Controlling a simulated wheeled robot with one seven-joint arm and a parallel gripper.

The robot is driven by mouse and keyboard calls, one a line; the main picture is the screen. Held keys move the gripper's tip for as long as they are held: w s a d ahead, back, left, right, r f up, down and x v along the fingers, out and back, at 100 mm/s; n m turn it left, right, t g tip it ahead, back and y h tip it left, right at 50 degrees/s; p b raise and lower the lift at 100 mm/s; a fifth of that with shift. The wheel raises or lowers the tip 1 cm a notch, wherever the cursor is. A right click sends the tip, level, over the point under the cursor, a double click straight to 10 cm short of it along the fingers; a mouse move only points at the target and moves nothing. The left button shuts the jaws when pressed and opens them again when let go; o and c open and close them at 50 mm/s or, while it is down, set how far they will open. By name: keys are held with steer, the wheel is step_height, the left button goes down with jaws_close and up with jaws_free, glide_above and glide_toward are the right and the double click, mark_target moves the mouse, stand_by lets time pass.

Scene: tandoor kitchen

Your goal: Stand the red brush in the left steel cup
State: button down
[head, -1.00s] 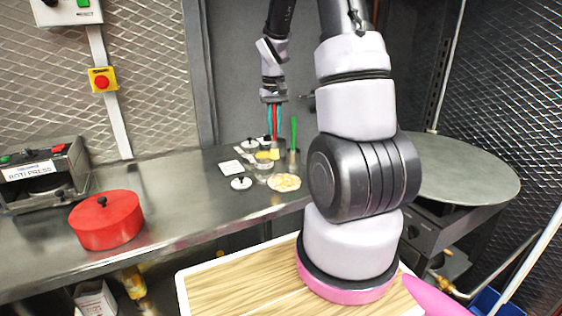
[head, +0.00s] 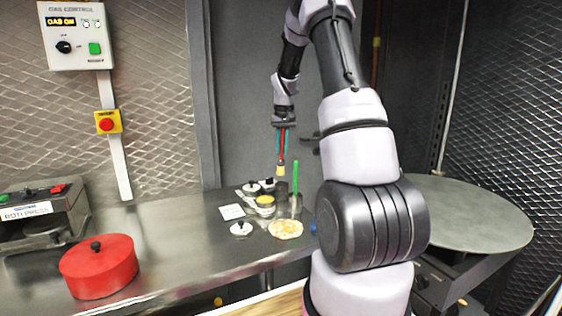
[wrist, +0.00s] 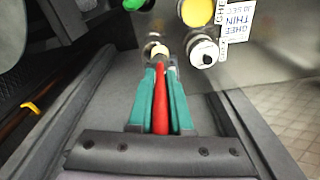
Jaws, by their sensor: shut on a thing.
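My gripper (head: 282,128) is shut on the red brush (head: 283,144) and holds it upright above the counter, pale bristles down. In the wrist view the red handle (wrist: 160,104) sits between the teal fingers of my gripper (wrist: 160,88). The left steel cup (head: 281,189) stands on the counter below the bristles, which are above it and apart from it. In the wrist view a steel rim (wrist: 152,38) shows partly behind the bristle end. A second steel cup (head: 296,206), front right, holds a green brush (head: 295,178).
A yellow ghee pot (head: 265,206), lidded pots, a label card (head: 231,212), a loose lid (head: 241,229) and a flatbread (head: 285,229) crowd around the cups. A red pot (head: 98,268) stands far left. The counter between is clear.

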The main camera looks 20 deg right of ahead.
mark_target(283, 168)
steer(key=shift+w+d+f, duration=0.25)
steer(key=shift+w+f, duration=0.05)
steer(key=shift+f, duration=1.25)
steer(key=shift+w+d+f, duration=0.25)
steer(key=shift+w+f, duration=0.1)
steer(key=shift+f, duration=1.25)
steer(key=shift+w+d+f, duration=0.25)
steer(key=shift+w+f, duration=0.05)
steer(key=shift+f, duration=1.25)
steer(key=c, duration=0.8)
jaws_free()
steer(key=shift+o, duration=0.2)
step_height(283, 168, up, 11)
steer(key=s, duration=0.1)
steer(key=shift+s+f, duration=0.15)
steer(key=shift+s, duration=0.1)
